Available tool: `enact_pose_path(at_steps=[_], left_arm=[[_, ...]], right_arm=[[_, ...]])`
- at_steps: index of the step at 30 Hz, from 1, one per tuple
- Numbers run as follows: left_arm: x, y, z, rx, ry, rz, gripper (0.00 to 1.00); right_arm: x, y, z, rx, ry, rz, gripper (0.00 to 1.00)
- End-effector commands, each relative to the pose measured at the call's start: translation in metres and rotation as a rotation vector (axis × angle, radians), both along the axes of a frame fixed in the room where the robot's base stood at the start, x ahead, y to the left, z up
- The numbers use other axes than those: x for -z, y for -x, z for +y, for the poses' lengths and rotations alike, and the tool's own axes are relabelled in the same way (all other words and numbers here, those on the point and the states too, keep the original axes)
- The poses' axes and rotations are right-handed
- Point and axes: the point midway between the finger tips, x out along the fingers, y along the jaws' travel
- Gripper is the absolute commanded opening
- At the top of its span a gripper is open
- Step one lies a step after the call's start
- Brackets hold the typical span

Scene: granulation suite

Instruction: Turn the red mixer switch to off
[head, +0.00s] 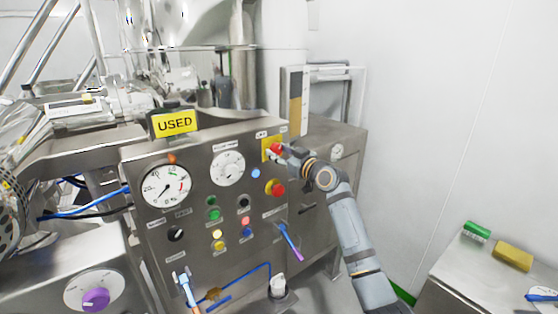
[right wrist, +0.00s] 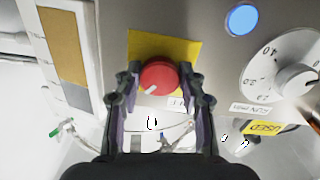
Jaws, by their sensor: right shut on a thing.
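The red mixer switch (head: 276,149) sits on a yellow plate (head: 266,142) at the upper right of the steel control panel (head: 142,210). In the right wrist view the round red knob (right wrist: 159,74) shows between my two fingers, with a small white mark at its lower left edge. My right gripper (head: 280,152) is shut on the knob, with one finger on each side, also seen in the right wrist view (right wrist: 159,80). Part of the label beside the yellow plate is hidden by a finger.
A second red button (head: 278,189) on yellow sits just below the switch. A dial (head: 228,168), a gauge (head: 166,187) and several coloured buttons fill the panel. A yellow USED sign (head: 175,122) stands on top. A steel table (head: 470,270) stands at right.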

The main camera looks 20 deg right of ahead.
Motion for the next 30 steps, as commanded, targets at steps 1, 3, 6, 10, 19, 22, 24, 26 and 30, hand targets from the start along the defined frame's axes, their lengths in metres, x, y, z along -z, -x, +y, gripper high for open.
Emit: enact_pose_path(at_steps=[1,3,6,10,19,22,24,26,30], left_arm=[[0.019,0.0,0.0,0.0,0.0,0.0,0.0],[0.032,0.0,0.0,0.0,0.0,0.0,0.0],[0.049,0.0,0.0,0.0,0.0,0.0,0.0],[0.068,0.0,0.0,0.0,0.0,0.0,0.0],[0.101,0.0,0.0,0.0,0.0,0.0,0.0],[0.11,0.0,0.0,0.0,0.0,0.0,0.0],[0.115,0.0,0.0,0.0,0.0,0.0,0.0],[0.12,0.0,0.0,0.0,0.0,0.0,0.0],[0.128,0.0,0.0,0.0,0.0,0.0,0.0]], right_arm=[[0.009,0.0,0.0,0.0,0.036,-0.016,0.09],[0.009,0.0,0.0,0.0,0.093,-0.038,0.09],[0.009,0.0,-0.001,0.0,0.181,-0.07,0.09],[0.008,0.0,-0.001,0.0,0.298,-0.11,0.09],[0.005,0.0,-0.001,0.0,0.567,-0.206,0.09],[0.005,-0.001,-0.001,0.0,0.655,-0.238,0.09],[0.004,-0.001,-0.001,-0.001,0.717,-0.26,0.09],[0.004,0.0,-0.001,-0.002,0.771,-0.28,0.09],[0.003,-0.001,-0.001,-0.002,0.895,-0.325,0.09]])
